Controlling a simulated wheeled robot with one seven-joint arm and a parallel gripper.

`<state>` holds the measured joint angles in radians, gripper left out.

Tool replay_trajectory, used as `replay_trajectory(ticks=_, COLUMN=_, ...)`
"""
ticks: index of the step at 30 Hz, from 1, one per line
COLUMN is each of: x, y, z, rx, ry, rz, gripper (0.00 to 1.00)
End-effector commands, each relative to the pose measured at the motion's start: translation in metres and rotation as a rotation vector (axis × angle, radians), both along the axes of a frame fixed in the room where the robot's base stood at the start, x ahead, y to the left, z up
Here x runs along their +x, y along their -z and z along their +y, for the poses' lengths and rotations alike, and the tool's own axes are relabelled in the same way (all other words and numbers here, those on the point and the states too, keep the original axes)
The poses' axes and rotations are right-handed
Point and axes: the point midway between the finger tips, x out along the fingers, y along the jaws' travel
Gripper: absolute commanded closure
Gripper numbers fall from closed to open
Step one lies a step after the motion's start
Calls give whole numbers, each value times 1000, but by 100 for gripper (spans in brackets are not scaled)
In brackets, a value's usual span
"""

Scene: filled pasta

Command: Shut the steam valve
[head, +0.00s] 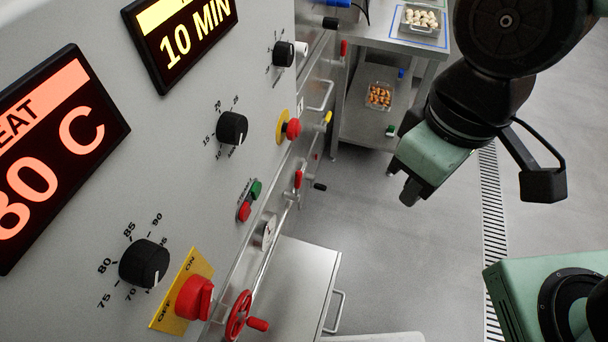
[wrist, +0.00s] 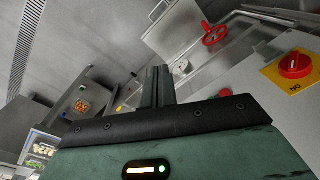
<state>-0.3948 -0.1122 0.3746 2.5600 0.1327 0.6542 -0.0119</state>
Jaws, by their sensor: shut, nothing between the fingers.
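A red handwheel valve with a side knob (head: 240,314) sits on the steel pipework at the lower edge of the machine front in the head view. The wheel also shows in the wrist view (wrist: 214,34), up and right of my fingers. I cannot read a label on it, nor tell how far it is turned. My gripper (head: 408,194) is shut and empty, hanging above the open floor, right of the machine and well apart from the wheel. In the wrist view its fingers (wrist: 158,80) are together.
A red ON/OFF rotary switch (head: 194,298) and black dials (head: 144,263) stick out of the panel. Smaller red levers (head: 298,179) sit farther along. A steel table (head: 400,40) stands at the back. The floor (head: 380,250) between is clear.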

Motion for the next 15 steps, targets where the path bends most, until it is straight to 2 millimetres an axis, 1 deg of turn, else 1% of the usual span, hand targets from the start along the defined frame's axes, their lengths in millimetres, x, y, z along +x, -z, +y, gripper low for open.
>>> replay_trajectory(ticks=7, x=0, y=0, z=0, rx=0, ry=0, rz=0, gripper=100)
replay_trajectory(ticks=9, x=1, y=3, z=0, rx=2, ry=-3, rz=-2, gripper=100)
replay_trajectory(ticks=11, x=3, y=11, z=1, rx=7, ry=-11, rz=-11, gripper=100)
replay_trajectory(ticks=14, x=10, y=34, z=4, rx=27, ry=-43, rz=-46, gripper=100)
replay_trajectory(ticks=15, x=14, y=46, z=6, rx=39, ry=-61, rz=-67, gripper=100)
